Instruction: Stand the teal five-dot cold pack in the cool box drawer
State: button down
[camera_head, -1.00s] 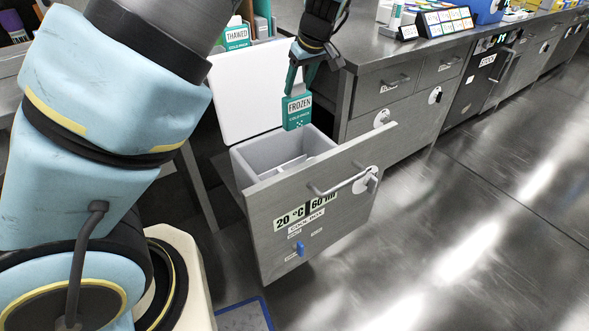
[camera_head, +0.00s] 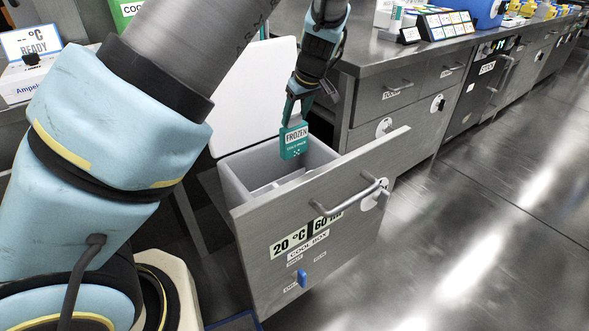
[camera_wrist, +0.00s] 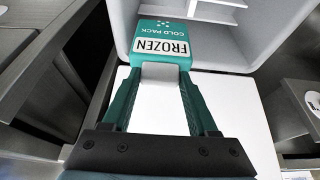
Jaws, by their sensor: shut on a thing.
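The teal cold pack (camera_head: 293,143) carries a white "FROZEN" label and hangs upright below my gripper (camera_head: 293,117). My gripper is shut on its top end. The pack is over the open cool box drawer (camera_head: 228,180), near its back right; I cannot tell whether its lower end is below the rim. In the wrist view the pack (camera_wrist: 162,42) sits between the fingertips (camera_wrist: 163,75), with the drawer's grey inside (camera_wrist: 245,40) beyond it and white dividers (camera_wrist: 208,12) in it. White dots show on the pack, too small to count surely.
The drawer front (camera_head: 330,235) has a bar handle (camera_head: 345,200) and a "COOL BOX" label. A raised white lid (camera_head: 255,90) stands behind the box. A steel counter (camera_head: 400,58) with closed drawers is to the right. The floor (camera_head: 480,200) at the right is clear.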

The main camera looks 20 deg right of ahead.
aim_at(297, 154)
notch_tip(297, 154, down, 14)
jog(key=shift+b, duration=0.4)
jog(key=shift+f, duration=0.1)
jog(key=shift+c, duration=0.9)
grip_release()
jog(key=p+v, duration=0.1)
jog(key=v, duration=1.1)
jog(key=shift+w, duration=0.1)
jog(key=w+a+r+g, duration=0.1)
jog(key=a+r+g, duration=0.1)
jog(key=a, duration=0.8)
jog(key=w+a+r+g, duration=0.1)
jog(key=a, duration=0.9)
jog(key=s+a+r+m, duration=0.1)
jog(key=s+a+r, duration=0.1)
jog(key=a, duration=0.3)
jog(key=s+a+r+m, duration=0.1)
jog(key=s+a, duration=0.2)
jog(key=a, duration=0.3)
jog(key=s+a+r+m+h, duration=0.1)
jog(key=s+a+r, duration=0.1)
jog(key=a, duration=0.4)
jog(key=shift+s+a+r, duration=0.25)
jog(key=shift+s+r, duration=0.1)
jog(key=shift+s, duration=0.4)
